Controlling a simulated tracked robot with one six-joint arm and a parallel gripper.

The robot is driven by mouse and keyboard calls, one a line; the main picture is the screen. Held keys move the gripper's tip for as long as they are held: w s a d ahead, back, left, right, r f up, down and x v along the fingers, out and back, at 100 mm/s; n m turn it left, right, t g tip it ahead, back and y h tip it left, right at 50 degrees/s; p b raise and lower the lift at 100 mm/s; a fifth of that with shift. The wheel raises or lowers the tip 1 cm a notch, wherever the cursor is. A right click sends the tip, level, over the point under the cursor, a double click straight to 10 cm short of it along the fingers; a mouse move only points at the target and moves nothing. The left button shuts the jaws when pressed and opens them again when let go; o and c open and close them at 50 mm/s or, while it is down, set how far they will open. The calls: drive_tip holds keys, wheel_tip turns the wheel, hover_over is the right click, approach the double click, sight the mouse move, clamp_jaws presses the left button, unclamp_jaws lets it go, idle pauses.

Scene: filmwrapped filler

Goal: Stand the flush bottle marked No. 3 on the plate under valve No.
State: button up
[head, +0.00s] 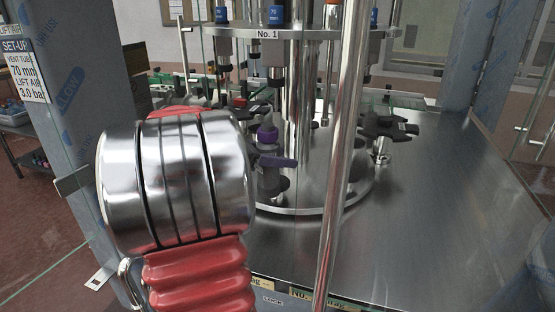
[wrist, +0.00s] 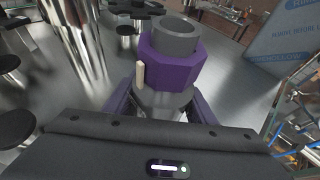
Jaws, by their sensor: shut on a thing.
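My gripper (wrist: 163,103) is shut on a grey flush bottle (wrist: 165,72) with a purple collar and an open round top; its purple fingers show on both sides. In the head view the bottle's purple top (head: 267,136) and dark body stand roughly upright at the front of the carousel, with a purple finger of my gripper (head: 277,162) beside it. The valve label No. 1 (head: 267,34) is on the ring above it. No number on the bottle is readable. I cannot tell whether its base touches a plate. My arm hides much of the left.
A bright vertical post (head: 343,150) stands just right of the bottle. Dark round plates (wrist: 15,127) show at the left in the wrist view. The steel deck (head: 450,190) is clear on the right. Film-covered posts (head: 505,55) and glass panels frame the machine.

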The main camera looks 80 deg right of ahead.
drive_tip(key=d, duration=0.6)
drive_tip(key=shift+s+d+f, duration=0.3)
drive_tip(key=shift+s+d, duration=0.05)
idle(0.7)
drive_tip(key=shift+f, duration=0.4)
idle(1.1)
drive_tip(key=o, duration=1.7)
drive_tip(key=shift+w+a, duration=0.1)
drive_tip(key=v, duration=1.3)
drive_tip(key=shift+w+a+r, duration=0.2)
drive_tip(key=shift+r, duration=0.05)
